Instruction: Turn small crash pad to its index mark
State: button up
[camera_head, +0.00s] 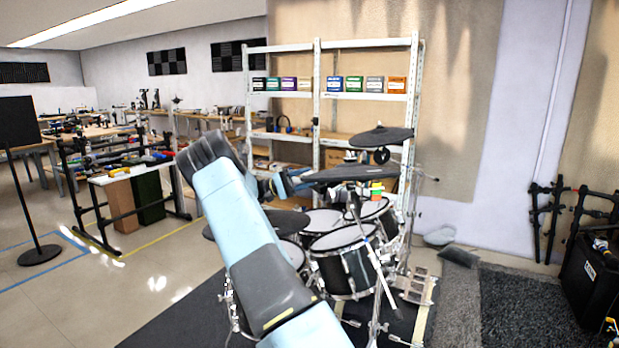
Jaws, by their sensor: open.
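Several dark cymbal pads stand on the drum kit in the camera_head view. The highest is a small black pad (381,136) on a stand at the right. A wider dark pad (340,173) sits lower, and another (285,221) is partly behind my arm. I cannot tell for certain which is the small crash pad, and I see no clear index mark. My gripper (300,182) shows small and partly hidden beyond my forearm, at the left edge of the wider pad. It is open; I cannot tell whether it touches the pad.
Drums (342,240) and stands crowd below the pads. A small multicoloured cube (374,190) shows just under the wider pad. White shelving (318,110) stands behind. A black case (592,280) is at the right. Open floor (150,290) lies at the left.

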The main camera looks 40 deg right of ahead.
jog(key=v, duration=0.8)
jog(key=shift+a+r+t, duration=0.25)
jog(key=shift+a+t, duration=0.05)
jog(key=shift+a, duration=0.05)
jog(key=shift+s+a, duration=0.1)
jog(key=shift+s, duration=0.05)
